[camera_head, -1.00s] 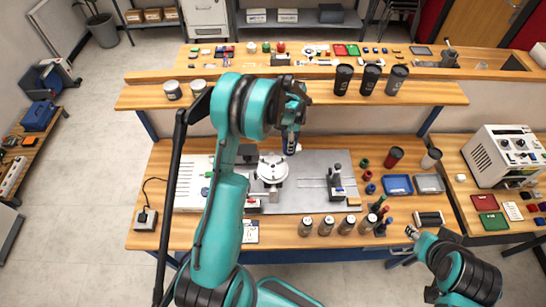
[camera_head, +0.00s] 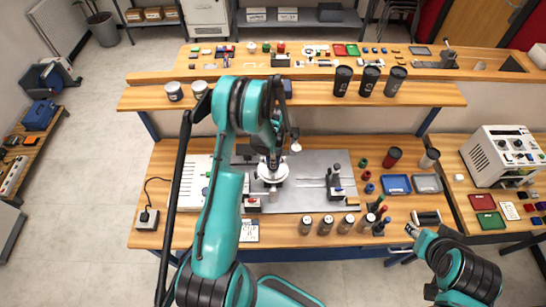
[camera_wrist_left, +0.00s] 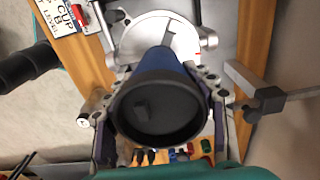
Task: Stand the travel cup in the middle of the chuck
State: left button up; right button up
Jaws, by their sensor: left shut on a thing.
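The travel cup (camera_wrist_left: 172,72) is dark blue with a dark open mouth facing the left wrist camera. My left gripper (camera_wrist_left: 165,100) is shut around it, one finger on each side. The round silver chuck (camera_wrist_left: 138,40) lies beyond the cup in the wrist view. In the head view my left gripper (camera_head: 275,142) is over the back part of the chuck (camera_head: 272,174), and my arm mostly hides the cup. Whether the cup's base touches the chuck is hidden. My right gripper (camera_head: 413,231) is at the table's front right, away from the cup; its fingers are too small to read.
The chuck stands on a grey plate (camera_head: 308,200). A small clamp stand (camera_head: 335,185) is to its right. Several metal canisters (camera_head: 326,224) line the front edge. Black cups (camera_head: 370,78) stand on the raised shelf. A printed card (camera_wrist_left: 62,14) lies near the chuck.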

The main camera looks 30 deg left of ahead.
pick_arm(q)
jog(key=shift+f+b, duration=0.2)
jog(key=shift+b, duration=0.1)
jog(key=o, duration=0.8)
jog(key=shift+r, duration=0.15)
jog(key=shift+r+p, duration=0.2)
jog(key=shift+p, duration=0.25)
notch_tip(320, 180, up, 11)
jog(key=shift+r+b, duration=0.2)
jog(key=shift+b, duration=0.6)
jog(key=s+d+r+n+t, duration=0.2)
jog(key=s+d+r+n, duration=0.3)
jog(key=r, duration=0.4)
jog(key=s+d+r+n+t, duration=0.2)
jog(key=s+d+r+t, duration=0.1)
jog(key=s+d+r, duration=0.45)
jog(key=s+d+n, duration=0.1)
jog(key=s, duration=0.1)
jog(key=s+d+n+t, duration=0.1)
jog(key=s+n, duration=0.1)
jog(key=s+d+r+n+t, duration=0.1)
jog(key=s, duration=0.1)
jog(key=shift+s+n, duration=0.15)
jog(key=shift+n, duration=0.15)
